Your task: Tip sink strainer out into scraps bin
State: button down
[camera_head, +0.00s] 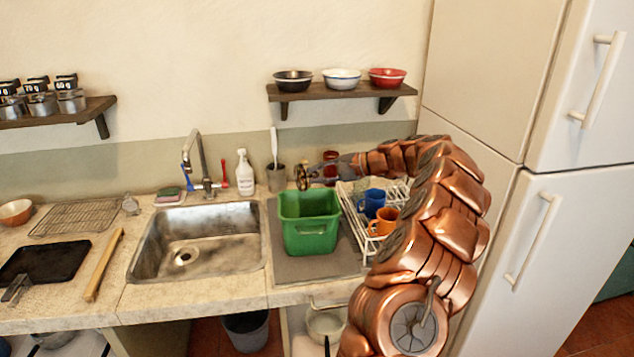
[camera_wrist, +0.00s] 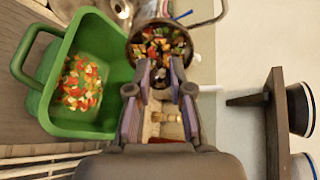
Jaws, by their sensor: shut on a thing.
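The sink strainer (camera_head: 301,177) is a small round metal basket above the back part of the green scraps bin (camera_head: 309,238). My gripper (camera_head: 318,179) is shut on it from the right. In the wrist view the strainer (camera_wrist: 137,57) sits at the tips of my gripper (camera_wrist: 162,78), with colourful scraps (camera_wrist: 160,42) inside. It looks tilted in the head view, but how far I cannot tell. In the wrist view the scraps bin (camera_wrist: 115,60) holds a small heap of similar scraps (camera_wrist: 80,84) on its floor.
The dish rack (camera_head: 352,215) with a blue mug (camera_head: 371,203) and an orange mug (camera_head: 383,222) stands right of the bin. The sink (camera_head: 197,245) is left. A utensil cup (camera_head: 276,178) and spray bottle (camera_head: 245,173) stand behind. A bowl shelf (camera_head: 340,93) hangs above.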

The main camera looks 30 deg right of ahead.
jog(key=f+t+y+b, duration=0.1)
jog(key=t+y+b, duration=0.1)
jog(key=b, duration=0.1)
jog(key=shift+d+f, duration=0.1)
jog(key=shift+f, duration=0.1)
jog(key=t+y+b, duration=0.1)
jog(key=t+b, duration=0.1)
jog(key=b, duration=0.1)
jog(key=shift+f+m+y, duration=0.2)
jog(key=shift+m+y, duration=0.1)
jog(key=shift+y, duration=0.1)
jog(key=shift+t+y+b, duration=0.4)
jog(key=shift+b, duration=0.6)
jog(key=shift+t, duration=0.3)
jog(key=shift+r, duration=0.1)
